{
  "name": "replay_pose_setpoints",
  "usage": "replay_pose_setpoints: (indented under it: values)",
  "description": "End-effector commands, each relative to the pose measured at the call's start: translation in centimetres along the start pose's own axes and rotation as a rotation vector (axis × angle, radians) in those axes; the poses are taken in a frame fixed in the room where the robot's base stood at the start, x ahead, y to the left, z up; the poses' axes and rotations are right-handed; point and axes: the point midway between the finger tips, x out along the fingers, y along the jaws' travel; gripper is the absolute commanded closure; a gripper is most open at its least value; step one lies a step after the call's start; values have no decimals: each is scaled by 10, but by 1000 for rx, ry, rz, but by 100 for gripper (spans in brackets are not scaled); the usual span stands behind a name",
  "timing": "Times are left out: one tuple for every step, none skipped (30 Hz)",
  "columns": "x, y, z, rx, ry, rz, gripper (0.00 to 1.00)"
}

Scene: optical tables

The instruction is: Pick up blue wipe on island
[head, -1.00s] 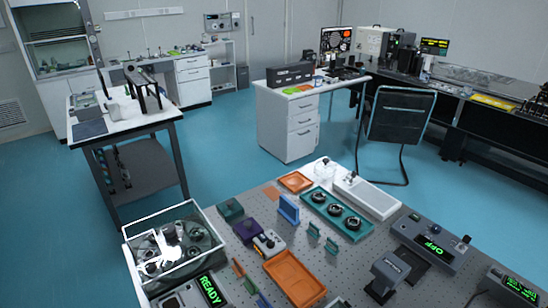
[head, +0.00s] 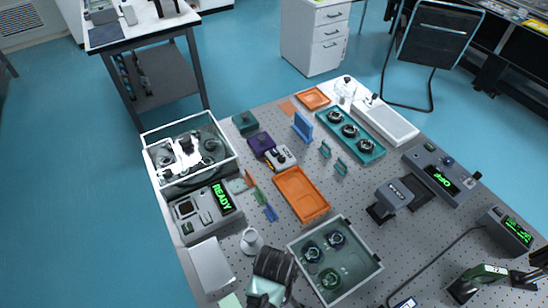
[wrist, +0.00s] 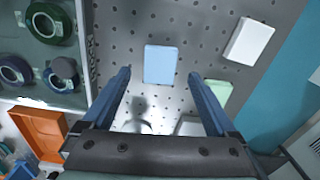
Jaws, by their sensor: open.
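The blue wipe (wrist: 159,64) is a flat, light blue rectangle lying on the perforated grey table top (wrist: 185,20) in the wrist view. My gripper (wrist: 160,74) is open, with its two blue fingers pointing toward the wipe, one to each side of its near part. The space between the fingers is empty; the height above the table is hard to tell. A pale green wipe (wrist: 217,95) lies beside the right finger, and a white pad (wrist: 249,41) lies further right. In the head view I cannot make out the blue wipe; my arm covers the bottom middle.
A grey tray (wrist: 80,104) with several tape rolls lies left of the fingers; it also shows in the head view (head: 375,268). An orange tray (head: 300,194) lies behind it. A READY device (head: 198,212) stands at the table's left. The table edge is at right in the wrist view.

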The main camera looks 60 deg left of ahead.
Motion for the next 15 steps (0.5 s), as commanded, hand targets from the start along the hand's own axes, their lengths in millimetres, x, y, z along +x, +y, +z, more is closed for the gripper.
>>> replay_pose_setpoints:
  values:
    - [5,-1,0,0,-2,-3,7]
    - [9,-1,0,0,-2,-3,7]
    - [16,-1,0,0,-1,-2,7]
    - [20,-1,0,0,-1,-2,7]
    - [23,-1,0,0,-1,-2,7]
    - [26,-1,0,0,0,-1,7]
    - [28,-1,0,0,0,-1,7]
    - [30,-1,0,1,0,-1,7]
    - [31,-1,0,1,1,0,7]
    - [32,-1,0,1,1,0,7]
    - [32,-1,0,1,1,1,7]
    - [32,-1,0,1,1,1,7]
    - [32,-1,0,1,2,1,7]
    - [32,-1,0,1,2,1,7]
    - [32,-1,0,1,2,1,7]
